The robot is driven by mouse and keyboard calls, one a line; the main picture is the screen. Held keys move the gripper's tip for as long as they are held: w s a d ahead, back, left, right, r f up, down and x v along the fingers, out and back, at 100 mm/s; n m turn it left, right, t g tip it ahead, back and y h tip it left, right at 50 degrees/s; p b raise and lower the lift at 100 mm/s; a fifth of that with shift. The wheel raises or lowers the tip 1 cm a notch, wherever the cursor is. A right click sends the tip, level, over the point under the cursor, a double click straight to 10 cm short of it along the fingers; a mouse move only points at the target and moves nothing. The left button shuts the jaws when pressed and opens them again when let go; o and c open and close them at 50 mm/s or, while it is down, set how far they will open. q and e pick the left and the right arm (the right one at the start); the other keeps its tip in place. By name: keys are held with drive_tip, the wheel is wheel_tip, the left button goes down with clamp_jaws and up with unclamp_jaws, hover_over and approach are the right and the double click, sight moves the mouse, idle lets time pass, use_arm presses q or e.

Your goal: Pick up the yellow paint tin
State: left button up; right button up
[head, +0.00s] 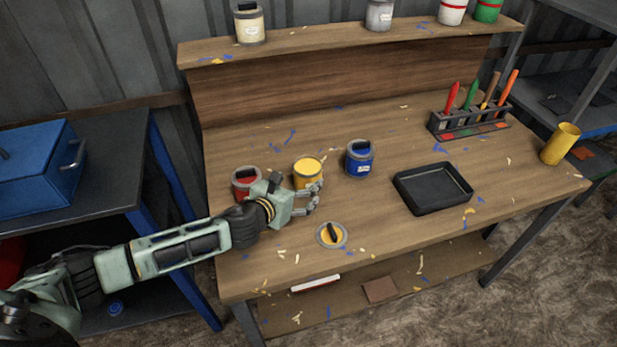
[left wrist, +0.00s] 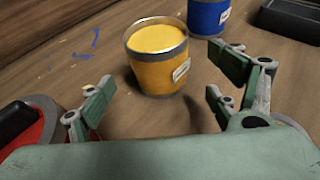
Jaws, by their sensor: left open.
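The yellow paint tin (head: 308,172) stands upright and open on the workbench, full of yellow paint, between the red tin and the blue tin. In the left wrist view the yellow tin (left wrist: 158,60) has a grey rim and a pale label. My left gripper (head: 315,196) is open just in front of the tin. In the left wrist view its fingers (left wrist: 165,85) are spread, with the tin beyond and between them, apart from it. The tin's lower front is partly hidden by the gripper in the head view. My right gripper is not in view.
A red tin (head: 246,182) is close to the left gripper, and a blue tin (head: 360,158) stands right of the yellow one. A round lid with yellow paint (head: 331,235) lies in front. A black tray (head: 433,187) and brush rack (head: 470,122) are to the right.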

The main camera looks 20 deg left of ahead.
sight(301, 182)
use_arm(q)
drive_tip(key=shift+w+d+f, duration=0.1)
drive_tip(key=shift+w+f, duration=0.05)
drive_tip(key=shift+w, duration=0.2)
drive_tip(key=x, duration=0.3)
drive_tip(key=shift+w, duration=0.1)
drive_tip(key=shift+w+d+f, duration=0.1)
drive_tip(key=shift+w+f, duration=0.2)
drive_tip(key=shift+w, duration=0.35)
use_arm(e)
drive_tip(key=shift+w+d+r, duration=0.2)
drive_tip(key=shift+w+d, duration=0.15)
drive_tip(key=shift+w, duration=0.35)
use_arm(q)
drive_tip(key=shift+c, duration=0.5)
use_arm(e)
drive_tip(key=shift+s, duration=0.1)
